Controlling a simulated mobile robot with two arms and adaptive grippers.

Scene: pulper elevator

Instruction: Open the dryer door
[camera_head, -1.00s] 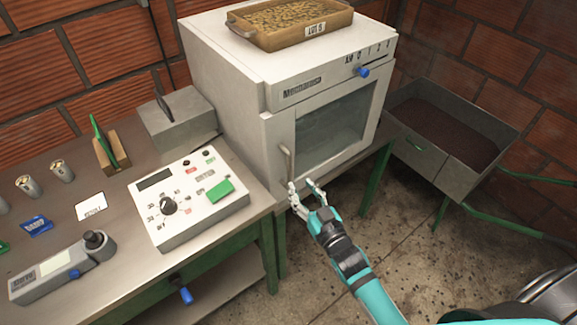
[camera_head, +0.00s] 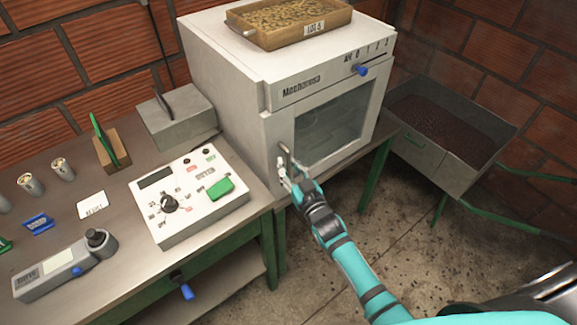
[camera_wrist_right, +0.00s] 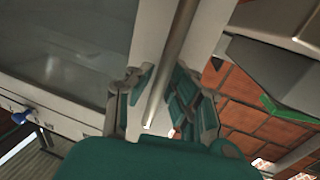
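The dryer (camera_head: 225,70) is a white cabinet at the back centre of the head view. Its door (camera_head: 281,128) has a dark glass window (camera_head: 332,125) and looks closed. A vertical metal bar handle (camera_head: 284,153) is on the door's left side. My right gripper (camera_head: 286,172) is at the handle's lower part. In the right wrist view, the handle (camera_wrist_right: 170,65) runs between the two fingers of my right gripper (camera_wrist_right: 160,100). The fingers stand apart, with a gap visible beside the bar. My left gripper is not in view.
A tray of beans (camera_head: 300,40) sits on top of the dryer. A control box (camera_head: 190,200) and small tools stand on the metal table (camera_head: 125,255) at left. A grey bin (camera_head: 470,170) stands at right. The floor before the door is clear.

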